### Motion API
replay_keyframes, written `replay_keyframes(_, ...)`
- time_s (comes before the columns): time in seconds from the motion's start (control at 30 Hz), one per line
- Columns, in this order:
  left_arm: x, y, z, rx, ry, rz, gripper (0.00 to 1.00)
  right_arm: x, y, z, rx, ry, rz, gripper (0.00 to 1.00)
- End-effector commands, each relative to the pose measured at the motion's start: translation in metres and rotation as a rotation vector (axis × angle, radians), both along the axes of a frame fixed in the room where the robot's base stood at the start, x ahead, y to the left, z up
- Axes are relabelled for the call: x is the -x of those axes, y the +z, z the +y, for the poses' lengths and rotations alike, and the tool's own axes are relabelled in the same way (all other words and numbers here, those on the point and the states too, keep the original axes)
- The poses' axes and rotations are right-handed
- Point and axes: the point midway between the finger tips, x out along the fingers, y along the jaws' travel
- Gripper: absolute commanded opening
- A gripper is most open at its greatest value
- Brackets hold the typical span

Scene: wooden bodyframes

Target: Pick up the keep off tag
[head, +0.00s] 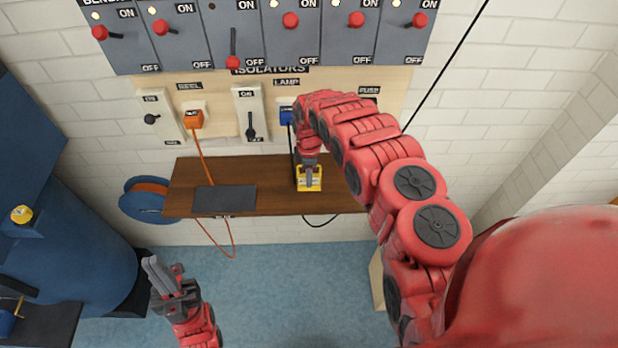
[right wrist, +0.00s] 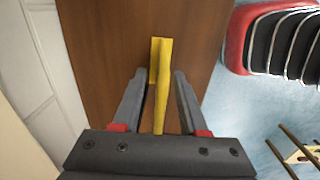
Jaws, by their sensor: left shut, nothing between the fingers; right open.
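The keep off tag is most likely the yellow piece (head: 315,184) on the wooden shelf in the head view; its writing cannot be read. In the right wrist view the yellow tag (right wrist: 161,85) appears as a narrow strip. My right gripper (head: 309,181) reaches down over it and hides part of it. In the right wrist view the right gripper (right wrist: 160,88) is open, its two fingers on either side of the tag with a gap at each side. My left gripper (head: 154,272) is shut and empty, low at the left, away from the shelf.
The wooden shelf (head: 268,200) carries a dark mat (head: 225,199) left of the tag. Above are isolator switches and a board with an orange plug (head: 193,119) and hanging cable. A blue cable reel (head: 145,203) is at the shelf's left. Blue floor lies below.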

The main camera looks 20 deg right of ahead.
Motion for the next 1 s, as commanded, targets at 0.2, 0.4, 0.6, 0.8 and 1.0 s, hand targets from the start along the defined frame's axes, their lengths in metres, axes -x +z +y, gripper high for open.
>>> replay_keyframes(0.2,0.0,0.009,0.0,0.0,0.0,0.001,0.0,0.0,-0.02,0.001,-0.002,-0.001,0.0,0.42)
replay_keyframes(0.4,0.0,0.01,0.0,0.0,0.0,0.0,0.0,-0.001,-0.028,0.0,0.001,0.0,-0.004,0.42)
replay_keyframes(0.6,0.0,0.01,0.0,0.0,0.0,0.001,0.0,0.0,-0.029,0.0,0.001,0.0,-0.002,0.42)
replay_keyframes(0.8,0.0,0.01,0.0,0.0,0.0,0.0,0.0,0.0,-0.029,0.0,0.001,-0.001,-0.002,0.15)
replay_keyframes(1.0,0.0,0.01,0.0,0.0,0.0,0.0,0.0,0.0,-0.029,0.0,0.0,-0.001,-0.001,0.0)
